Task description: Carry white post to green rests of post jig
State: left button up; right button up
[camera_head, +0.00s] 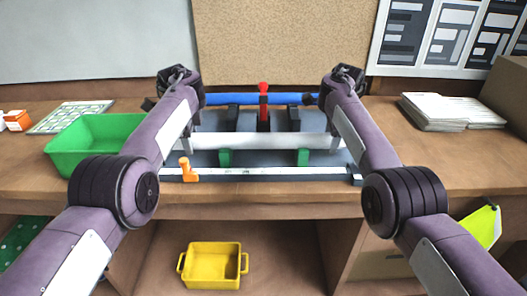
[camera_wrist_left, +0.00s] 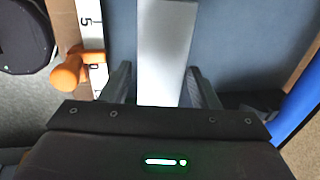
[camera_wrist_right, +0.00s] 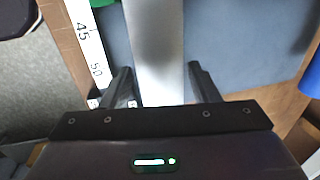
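The white post (camera_head: 262,142) lies level from left to right across the post jig (camera_head: 205,124). It appears at the two green rests (camera_head: 224,157) and (camera_head: 302,157), whose front faces show just below it; I cannot tell whether it bears on them. My left gripper (camera_head: 187,143) is at the post's left end. In the left wrist view its fingers stand open on both sides of the post (camera_wrist_left: 165,50), with narrow gaps. My right gripper (camera_head: 337,143) is at the right end, its open fingers also straddling the post (camera_wrist_right: 157,50). A green rest edge shows there (camera_wrist_right: 101,3).
A blue bar (camera_head: 230,99) and a red upright clamp (camera_head: 263,105) stand behind the post. A white scale with an orange stop (camera_head: 185,170) runs along the jig's front. A green bin (camera_head: 95,145) is left, papers (camera_head: 445,110) right, and a yellow bin (camera_head: 212,265) below.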

pick_arm(q)
jog(key=shift+o, duration=0.6)
jog(key=shift+s+r, duration=0.1)
pick_arm(e)
jog(key=shift+o, duration=0.6)
jog(key=shift+r, duration=0.1)
jog(key=shift+r, duration=0.1)
pick_arm(q)
notch_tip(320, 180, up, 12)
jog(key=s, duration=0.2)
jog(key=shift+s, duration=0.15)
pick_arm(e)
notch_tip(320, 180, up, 12)
jog(key=s, duration=0.2)
jog(key=shift+s+f, duration=0.2)
jog(key=shift+f, duration=0.05)
